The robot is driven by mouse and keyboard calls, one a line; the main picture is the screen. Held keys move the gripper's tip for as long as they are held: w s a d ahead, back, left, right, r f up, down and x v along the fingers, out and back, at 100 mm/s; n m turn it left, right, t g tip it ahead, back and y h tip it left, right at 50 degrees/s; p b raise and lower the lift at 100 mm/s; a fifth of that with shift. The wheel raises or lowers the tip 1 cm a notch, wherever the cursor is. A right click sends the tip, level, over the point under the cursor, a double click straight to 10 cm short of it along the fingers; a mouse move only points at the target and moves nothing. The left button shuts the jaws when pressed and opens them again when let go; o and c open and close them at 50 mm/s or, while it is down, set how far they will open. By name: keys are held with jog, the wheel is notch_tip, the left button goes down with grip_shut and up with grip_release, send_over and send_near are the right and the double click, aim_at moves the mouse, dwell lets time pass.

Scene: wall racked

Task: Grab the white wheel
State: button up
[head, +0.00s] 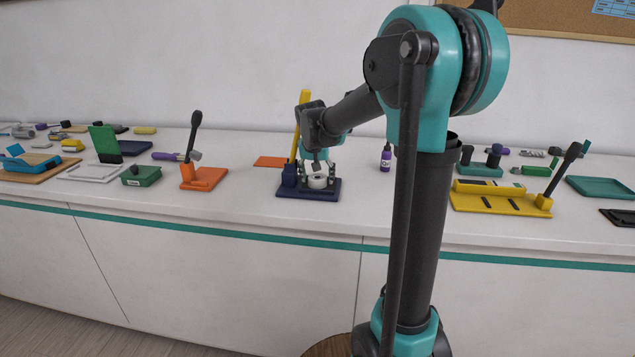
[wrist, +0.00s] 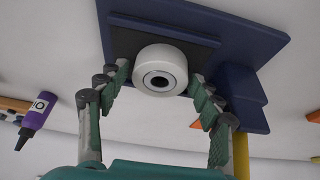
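The white wheel (wrist: 160,70) is a thick ring with a dark hole in its middle. It sits on a dark pad of the navy stand (wrist: 240,35). In the head view the wheel (head: 318,182) is small, on the navy base (head: 325,194), beneath my gripper (head: 317,168). In the wrist view my gripper (wrist: 160,82) is open, with one finger on each side of the wheel's near part. Gaps seem to show between the fingertips and the wheel; exact contact is hard to tell.
A yellow handle (head: 300,125) rises from the navy stand's left side, close to my gripper. A purple bottle (head: 386,157) stands to the right. An orange stand (head: 204,178) is to the left and a yellow tray (head: 500,201) to the right.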

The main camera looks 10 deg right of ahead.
jog(key=c, duration=1.1)
jog(key=shift+r, duration=0.15)
